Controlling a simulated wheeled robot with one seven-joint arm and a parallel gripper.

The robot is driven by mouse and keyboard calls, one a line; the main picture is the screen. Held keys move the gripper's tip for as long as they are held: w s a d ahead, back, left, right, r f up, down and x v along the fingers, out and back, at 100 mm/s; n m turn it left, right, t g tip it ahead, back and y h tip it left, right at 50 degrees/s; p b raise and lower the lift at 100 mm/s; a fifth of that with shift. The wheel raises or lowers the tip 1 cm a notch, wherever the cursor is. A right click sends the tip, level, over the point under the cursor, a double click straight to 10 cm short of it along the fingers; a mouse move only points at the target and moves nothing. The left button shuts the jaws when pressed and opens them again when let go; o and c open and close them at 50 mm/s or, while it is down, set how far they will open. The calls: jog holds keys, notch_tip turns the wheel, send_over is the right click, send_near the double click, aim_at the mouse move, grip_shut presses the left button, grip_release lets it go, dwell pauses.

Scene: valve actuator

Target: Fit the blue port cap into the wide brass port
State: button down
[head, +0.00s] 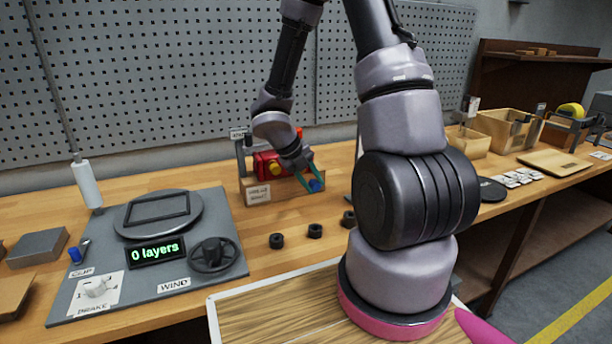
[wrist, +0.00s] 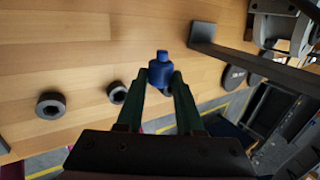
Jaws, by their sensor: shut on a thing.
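My gripper (head: 310,178) is shut on the blue port cap (head: 316,186), just right of the red valve actuator (head: 266,163). In the wrist view the blue cap (wrist: 161,70) sits between the fingertips of my gripper (wrist: 161,82), with a narrower end pointing away from the gripper. The cap appears above the table, apart from the actuator. A round brass-yellow part (head: 277,168) shows on the actuator's front; I cannot tell whether it is the wide brass port. My arm hides some of the actuator, and the wrist view does not clearly show it.
The actuator stands at a labelled wooden block (head: 284,189). Several black hex-socket pieces (head: 315,230) lie on the bench in front. A grey winding station (head: 215,220) is at left. Wooden bins (head: 505,130) are at right. Bare bench lies between the block and the black pieces.

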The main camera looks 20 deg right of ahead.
jog(key=shift+r, duration=0.15)
jog(key=shift+w+a, duration=0.1)
jog(key=shift+w, duration=2.8)
jog(key=shift+w, duration=1.05)
jog(key=shift+c, duration=2.3)
grip_release()
jog(key=shift+w, duration=0.1)
jog(key=shift+r, duration=0.1)
jog(key=v, duration=1)
jog(key=shift+a+r, duration=0.2)
jog(key=shift+r, duration=0.15)
